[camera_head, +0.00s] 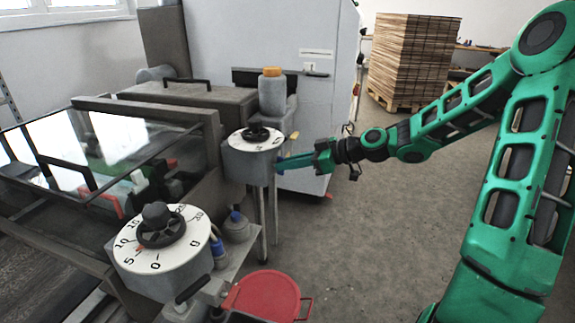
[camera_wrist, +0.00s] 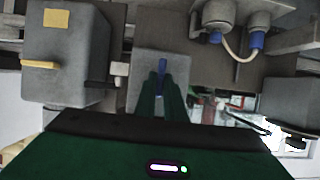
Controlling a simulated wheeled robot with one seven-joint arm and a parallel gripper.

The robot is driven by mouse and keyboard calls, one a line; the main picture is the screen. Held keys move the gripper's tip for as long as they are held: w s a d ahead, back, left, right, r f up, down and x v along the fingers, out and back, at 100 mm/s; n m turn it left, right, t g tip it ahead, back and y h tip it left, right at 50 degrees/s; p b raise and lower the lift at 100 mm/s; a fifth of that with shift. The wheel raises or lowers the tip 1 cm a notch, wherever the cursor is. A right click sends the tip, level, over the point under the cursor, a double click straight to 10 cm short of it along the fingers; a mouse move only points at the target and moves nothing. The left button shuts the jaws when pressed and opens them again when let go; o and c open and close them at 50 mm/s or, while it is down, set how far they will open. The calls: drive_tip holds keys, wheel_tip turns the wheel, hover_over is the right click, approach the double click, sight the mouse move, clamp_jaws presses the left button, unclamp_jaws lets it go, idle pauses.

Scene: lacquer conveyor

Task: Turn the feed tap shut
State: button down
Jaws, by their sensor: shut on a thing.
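My gripper (camera_head: 287,163) reaches in from the right at the post with the smaller white dial. In the wrist view its two green fingers (camera_wrist: 162,90) are shut on a blue tap handle (camera_wrist: 162,68). The handle stands out from a grey block (camera_wrist: 178,64) and lies lengthwise between the fingers. In the head view only a bit of blue shows at the fingertips, and the tap's body is mostly hidden. A yellow handle (camera_head: 294,136) sticks out just above the gripper. It also shows in the wrist view (camera_wrist: 40,65), on a separate grey block left of the fingers.
A white dial with a black knob (camera_head: 258,137) sits above the gripper, a larger numbered dial (camera_head: 162,239) at front left. An orange-capped bottle (camera_head: 273,94) stands behind. A red round lid (camera_head: 268,297) lies low in front. The floor (camera_head: 385,215) to the right is clear.

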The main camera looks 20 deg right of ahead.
drive_tip(key=shift+w, duration=0.1)
drive_tip(key=shift+w+d+f+m+g+y, duration=0.2)
drive_tip(key=shift+m+g+y, duration=0.65)
drive_tip(key=shift+m, duration=1.35)
drive_tip(key=shift+w+d+f+m+g+y, duration=0.15)
drive_tip(key=shift+f+m+g+y, duration=0.2)
drive_tip(key=shift+m+y, duration=1.35)
drive_tip(key=shift+w+f+m+g+y, duration=0.2)
drive_tip(key=shift+m+g+y, duration=0.4)
drive_tip(key=shift+m, duration=2.4)
drive_tip(key=c, duration=1.8)
unclamp_jaws()
drive_tip(key=shift+c, duration=0.2)
drive_tip(key=v, duration=1)
drive_tip(key=shift+d+f, duration=0.15)
drive_tip(key=shift+d, duration=0.25)
drive_tip(key=shift+a, duration=0.1)
